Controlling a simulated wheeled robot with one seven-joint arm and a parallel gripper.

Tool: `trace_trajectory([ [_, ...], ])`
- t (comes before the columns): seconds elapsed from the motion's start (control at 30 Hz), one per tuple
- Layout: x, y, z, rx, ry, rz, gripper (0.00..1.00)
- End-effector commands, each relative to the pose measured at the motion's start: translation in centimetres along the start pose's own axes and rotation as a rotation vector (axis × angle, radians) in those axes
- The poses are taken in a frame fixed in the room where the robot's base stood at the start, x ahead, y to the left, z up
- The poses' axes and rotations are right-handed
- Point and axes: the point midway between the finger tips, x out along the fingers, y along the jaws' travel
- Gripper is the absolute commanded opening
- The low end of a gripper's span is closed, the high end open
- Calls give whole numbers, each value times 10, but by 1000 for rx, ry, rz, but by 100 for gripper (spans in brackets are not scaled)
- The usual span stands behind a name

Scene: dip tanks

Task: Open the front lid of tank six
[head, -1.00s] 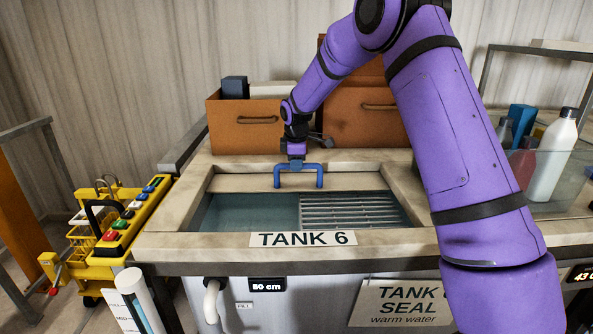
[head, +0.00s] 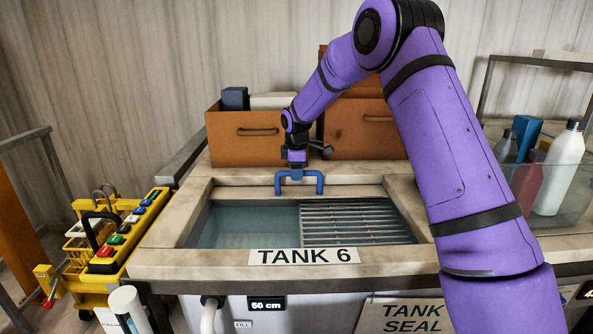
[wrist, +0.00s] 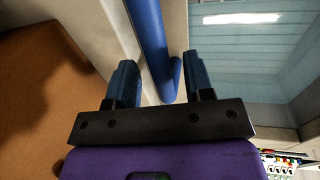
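Tank six (head: 190,258) carries a "TANK 6" label on its front rim. Its opening shows bluish water (head: 250,222) on the left and a slatted grate (head: 352,218) on the right. A narrow pale strip of lid (head: 345,190) shows at the back of the opening. A blue bar handle (head: 311,175) stands at that strip; it also shows in the wrist view (wrist: 150,35). My gripper (wrist: 160,82) has its fingers on either side of the handle, with a gap beside the bar, so it looks open. The head view hides the fingertips.
Brown drawer boxes (head: 225,150) stand behind the tank. A yellow cart (head: 130,240) with coloured buttons is on the left. Bottles in a clear bin (head: 580,195) are on the right, partly behind my arm. A white pipe (head: 209,315) rises at the tank's front.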

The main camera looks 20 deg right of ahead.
Motion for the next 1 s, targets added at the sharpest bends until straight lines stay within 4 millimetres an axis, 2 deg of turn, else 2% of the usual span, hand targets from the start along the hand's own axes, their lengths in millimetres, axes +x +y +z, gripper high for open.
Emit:
trace_trajectory([
  [0.17, -2, 0, 0, 0, 0, 0, 47],
  [0.27, -10, 0, 0, 0, 0, 0, 47],
  [0.7, -86, 0, 0, 0, 1, 2, 47],
  [0.83, -100, 1, 0, 0, 1, 2, 47],
  [1.0, -107, 0, 0, 0, 0, -1, 47],
])
